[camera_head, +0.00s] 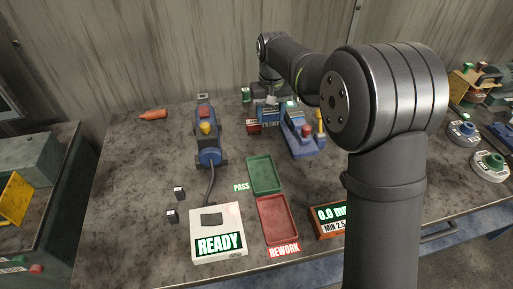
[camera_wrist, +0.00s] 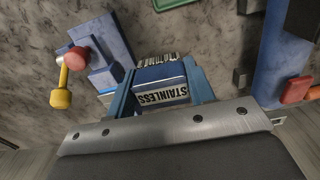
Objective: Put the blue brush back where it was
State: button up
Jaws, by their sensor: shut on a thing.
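My gripper (camera_wrist: 162,90) is shut on a blue brush (camera_wrist: 160,74) in the wrist view. The brush has a white label reading STAINLESS and a row of dark bristles pointing away from the gripper. A blue finger stands on each side of it. In the head view the brush (camera_head: 268,113) shows small at the back of the bench, left of a blue stand (camera_head: 304,146) with a red knob and a yellow handle. The stand also shows at the left of the wrist view (camera_wrist: 103,78). Whether the brush touches anything below cannot be told.
A blue device (camera_head: 208,157) with a yellow knob stands left of the brush. A small red block (camera_head: 254,127) is close by the gripper. Green PASS (camera_head: 264,160) and red REWORK (camera_head: 277,219) trays lie nearer, beside a READY box (camera_head: 230,215). The bench's left side is mostly clear.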

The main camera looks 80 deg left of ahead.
jog(key=s, duration=0.4)
send_over(257, 149)
notch_tip(257, 149, down, 5)
jog(key=shift+f, duration=2.7)
jog(key=shift+f, duration=0.1)
jog(key=shift+f, duration=0.1)
jog(key=o, duration=1.1)
